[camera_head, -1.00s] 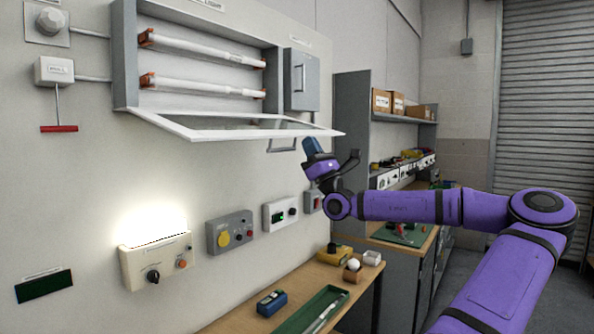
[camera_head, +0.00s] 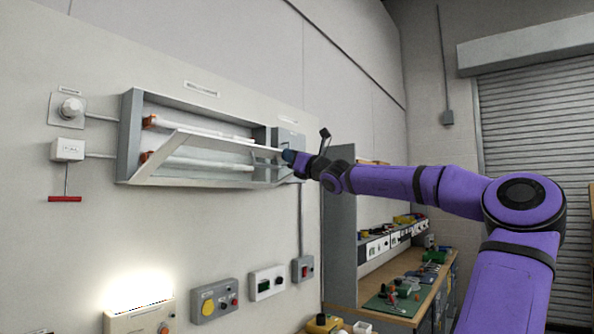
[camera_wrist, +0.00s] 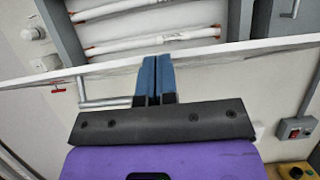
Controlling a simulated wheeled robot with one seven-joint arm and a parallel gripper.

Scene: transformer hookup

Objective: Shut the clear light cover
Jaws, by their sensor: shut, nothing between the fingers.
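The clear light cover (camera_head: 190,147) is a framed panel hinged along the bottom of the grey light box (camera_head: 129,135) on the wall. It is tilted partway up, leaning outward, with the box open above it. My gripper (camera_head: 288,156) is at the cover's right end, close to its outer edge. In the wrist view the shut blue fingers (camera_wrist: 153,75) reach the cover's white edge (camera_wrist: 205,53) and appear to touch it. They hold nothing. Two white tubes (camera_head: 195,131) show inside the box, the lower one partly behind the cover.
A grey box (camera_head: 288,140) stands on the wall right of the light box. A red pull handle (camera_head: 65,199) hangs at left. Control boxes (camera_head: 214,299) line the wall below. A workbench with shelves (camera_head: 400,290) stands at right.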

